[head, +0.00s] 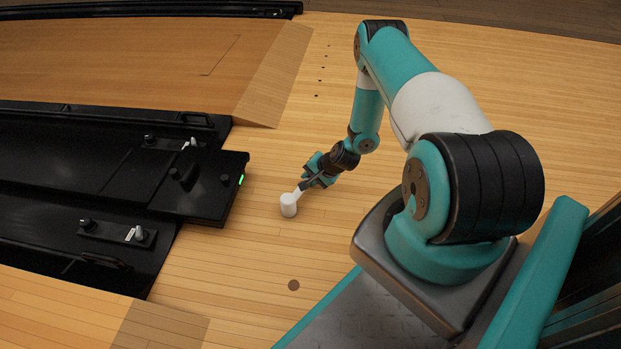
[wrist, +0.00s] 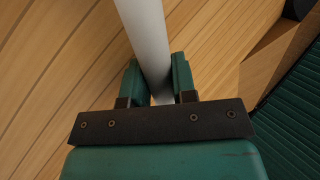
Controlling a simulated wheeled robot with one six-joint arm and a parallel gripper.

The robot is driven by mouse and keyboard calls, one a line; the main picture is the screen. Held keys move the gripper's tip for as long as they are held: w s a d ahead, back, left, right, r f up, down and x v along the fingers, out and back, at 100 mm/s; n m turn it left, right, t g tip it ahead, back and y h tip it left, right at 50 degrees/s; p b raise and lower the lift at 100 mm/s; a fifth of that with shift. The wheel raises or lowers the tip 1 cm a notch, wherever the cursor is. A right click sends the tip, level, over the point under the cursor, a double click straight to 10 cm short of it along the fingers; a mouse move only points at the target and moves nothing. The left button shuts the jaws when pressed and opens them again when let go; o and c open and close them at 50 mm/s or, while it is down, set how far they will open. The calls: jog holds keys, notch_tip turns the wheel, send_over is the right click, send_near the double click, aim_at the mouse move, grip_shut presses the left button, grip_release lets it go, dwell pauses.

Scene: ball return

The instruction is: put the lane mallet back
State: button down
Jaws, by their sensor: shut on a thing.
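The lane mallet (head: 289,205) has a white cylindrical head and a pale handle, seen in the head view just right of the black ball return. My gripper (head: 311,181) is shut on the handle, with the mallet head out beyond the fingers to the lower left. In the wrist view the pale handle (wrist: 146,35) runs between the two green fingers of my gripper (wrist: 158,82) and out past the top edge. The mallet head is outside the wrist view. I cannot tell whether the head touches the floor.
The black ball return (head: 190,185) has a raised block with a green light at its right end, close to the mallet. Small white-levered fittings (head: 135,233) sit on its top. A wooden ramp (head: 272,75) lies behind. The wooden floor (head: 240,275) in front is mostly clear.

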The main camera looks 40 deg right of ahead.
jog(key=c, duration=0.9)
grip_release()
jog(key=shift+f, duration=0.1)
